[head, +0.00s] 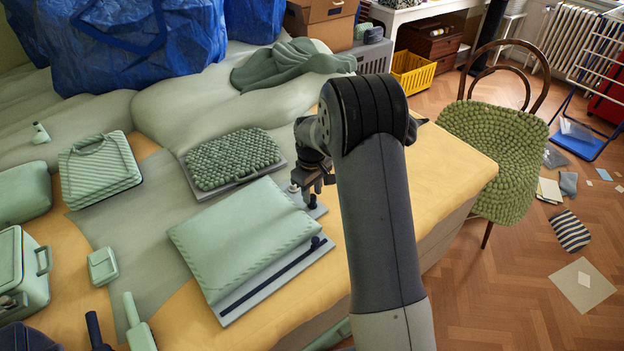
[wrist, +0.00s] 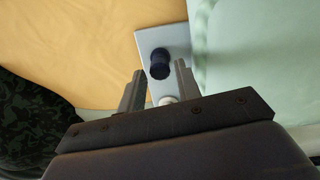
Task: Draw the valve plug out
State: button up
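A grey plate (wrist: 178,38) lies beside the pale green ribbed bag (head: 245,240). In the wrist view a short dark blue cylinder (wrist: 159,66) stands on the plate, and a small white round piece (wrist: 168,100) shows nearer my wrist, partly hidden by my gripper. I cannot tell for certain which of these is the valve plug. My gripper (head: 316,188) hangs over the plate at the bag's upper right corner. In the wrist view its two fingers (wrist: 158,80) are apart, with the dark cylinder just past their tips and nothing visibly held.
A dark bar (head: 270,275) on a grey strip runs along the bag's front edge. A knobbly green bag (head: 232,158) lies behind, and a ribbed case (head: 100,172) is to the left. The yellow bed surface (head: 445,155) right of my arm is clear. A green chair (head: 494,150) stands beyond.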

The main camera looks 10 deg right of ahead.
jog(key=shift+f, duration=1.15)
jog(key=shift+c, duration=0.3)
grip_shut()
jog(key=shift+r, duration=0.15)
jog(key=shift+r+p, duration=1.15)
jog(key=shift+r, duration=0.5)
